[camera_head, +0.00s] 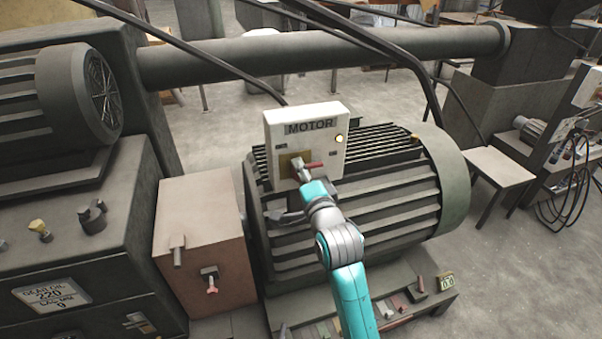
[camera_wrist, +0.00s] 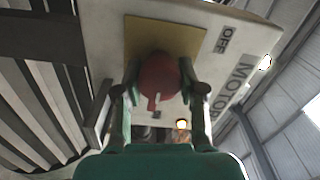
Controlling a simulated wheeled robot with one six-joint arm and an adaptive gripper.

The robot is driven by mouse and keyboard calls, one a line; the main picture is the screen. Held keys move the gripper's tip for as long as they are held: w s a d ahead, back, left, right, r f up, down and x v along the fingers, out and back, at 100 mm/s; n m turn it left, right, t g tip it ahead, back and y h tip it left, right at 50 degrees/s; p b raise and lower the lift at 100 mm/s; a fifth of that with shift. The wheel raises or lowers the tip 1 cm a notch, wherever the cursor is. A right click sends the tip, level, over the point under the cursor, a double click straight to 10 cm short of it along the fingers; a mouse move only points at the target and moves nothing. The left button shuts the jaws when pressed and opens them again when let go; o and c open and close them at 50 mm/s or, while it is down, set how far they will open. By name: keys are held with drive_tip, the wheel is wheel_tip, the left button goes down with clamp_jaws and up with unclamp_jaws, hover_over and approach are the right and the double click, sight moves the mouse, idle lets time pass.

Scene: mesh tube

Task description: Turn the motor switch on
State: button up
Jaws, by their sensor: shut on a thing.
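The white motor box (camera_head: 278,152) stands on the large ribbed motor and carries a "MOTOR" label. Its red switch handle (camera_head: 314,165) sticks out over a tan plate (camera_head: 285,166). My gripper (camera_head: 302,172) is at the handle, in front of the box. In the wrist view, the red switch (camera_wrist: 157,78) sits between the fingers of my gripper (camera_wrist: 160,84), which are shut on it. A pale mark on the switch points down the picture, toward a small, partly hidden label. The "OFF" label (camera_wrist: 226,40) is at upper right. Two lamps on the box glow yellow.
The ribbed green motor (camera_head: 390,190) lies under and behind my arm. A brown box (camera_head: 205,235) with small valves stands left of it. A thick pipe (camera_head: 320,52) runs behind. A small table (camera_head: 490,165) stands at right; the floor at lower right is clear.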

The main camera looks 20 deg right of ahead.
idle(0.3)
drive_tip(key=o, duration=1.2)
drive_tip(key=shift+c, duration=0.2)
drive_tip(key=s, duration=1.2)
